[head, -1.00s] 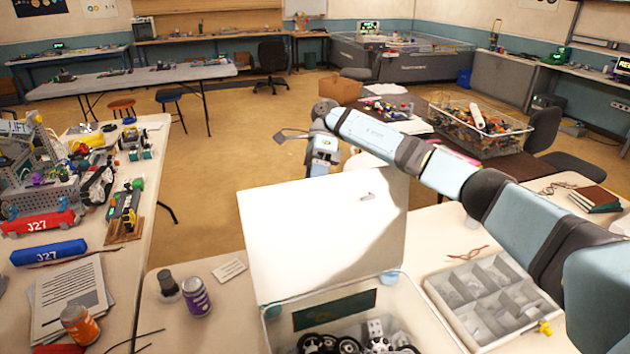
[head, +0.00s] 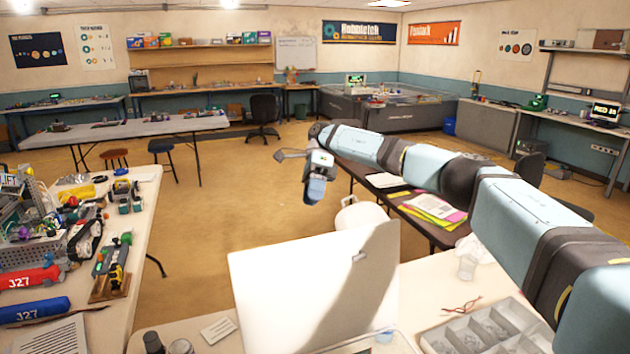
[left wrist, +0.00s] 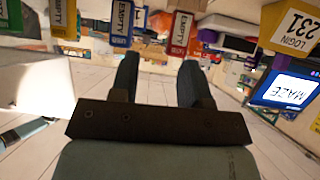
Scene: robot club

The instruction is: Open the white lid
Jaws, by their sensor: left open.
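The white lid (head: 305,295) stands upright, open, in the lower middle of the head view, with a small latch near its top right. The box below it is cut off by the bottom edge of the frame. My right gripper (head: 316,190) hangs above and beyond the lid's top edge, apart from it in the picture; whether its jaws are open is unclear. My left gripper (left wrist: 158,75) shows only in the left wrist view, its two fingers apart with nothing between them.
A clear compartment tray (head: 480,332) lies right of the lid. A table with robot models (head: 60,240) stands at left, and a dark table with papers (head: 435,208) behind. Several labelled bins (left wrist: 122,25) and a "MAZE" screen (left wrist: 288,90) show upside down in the left wrist view.

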